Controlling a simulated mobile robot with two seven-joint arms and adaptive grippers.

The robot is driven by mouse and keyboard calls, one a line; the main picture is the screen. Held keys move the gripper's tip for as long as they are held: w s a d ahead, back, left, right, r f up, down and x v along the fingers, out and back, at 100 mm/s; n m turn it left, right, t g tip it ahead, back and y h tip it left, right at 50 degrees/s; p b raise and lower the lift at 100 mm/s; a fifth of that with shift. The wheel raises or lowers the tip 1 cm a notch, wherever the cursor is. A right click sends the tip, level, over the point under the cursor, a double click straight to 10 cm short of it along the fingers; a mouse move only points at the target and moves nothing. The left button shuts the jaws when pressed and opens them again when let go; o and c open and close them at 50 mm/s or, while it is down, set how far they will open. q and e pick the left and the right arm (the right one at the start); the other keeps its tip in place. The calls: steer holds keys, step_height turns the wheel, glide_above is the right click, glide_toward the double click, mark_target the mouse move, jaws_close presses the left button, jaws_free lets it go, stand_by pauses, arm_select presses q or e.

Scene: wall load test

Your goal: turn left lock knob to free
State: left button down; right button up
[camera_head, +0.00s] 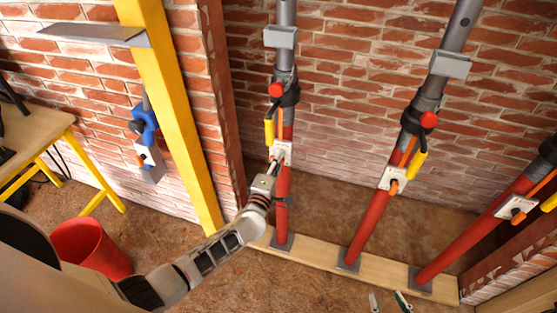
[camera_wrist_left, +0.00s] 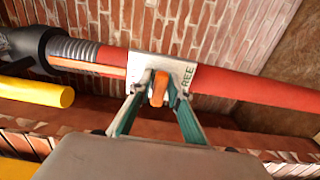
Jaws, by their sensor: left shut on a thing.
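The left prop (camera_head: 284,190) is a red tube with a grey upper part, standing upright against the brick wall. On it is a white plate (camera_head: 286,148); in the left wrist view the plate (camera_wrist_left: 140,62) carries the letters "FREE" at its right end. The orange lock knob (camera_wrist_left: 158,88) sits in front of the plate. My left gripper (camera_wrist_left: 155,92) is shut on this knob, one teal-edged finger on each side; it also shows in the head view (camera_head: 272,168). My right gripper (camera_head: 388,302) shows only its fingertips at the bottom edge, apart and empty.
The left prop has a yellow handle (camera_head: 268,132) and a red ball (camera_head: 276,90) above the plate. Two similar props stand to the right, the middle one (camera_head: 372,220) nearest. A wooden sill (camera_head: 315,255) bears their feet. A red bucket (camera_head: 90,247) and yellow post (camera_head: 175,100) are left.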

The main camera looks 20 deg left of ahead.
arm_select(q)
steer(key=shift+f, duration=0.1)
steer(key=c, duration=2)
jaws_free()
steer(key=shift+c, duration=0.2)
steer(key=s, duration=1.2)
steer(key=shift+a, duration=0.2)
steer(key=s+d+f+m+g+h, duration=0.2)
steer(key=s+f+m, duration=0.1)
steer(key=s+m, duration=0.45)
steer(key=s+d+f+m+g+h, duration=0.2)
steer(key=s+f+m+g, duration=0.1)
steer(key=s+m, duration=0.5)
steer(key=s+a+f+m+g+y, duration=0.1)
steer(key=s+a+f+m+g, duration=0.1)
steer(key=s+a+f+m, duration=0.1)
steer(key=s+a+m, duration=0.1)
steer(key=s+m, duration=0.1)
steer(key=m, duration=0.1)
steer(key=shift+a+y, duration=0.35)
steer(key=shift+y, duration=0.05)
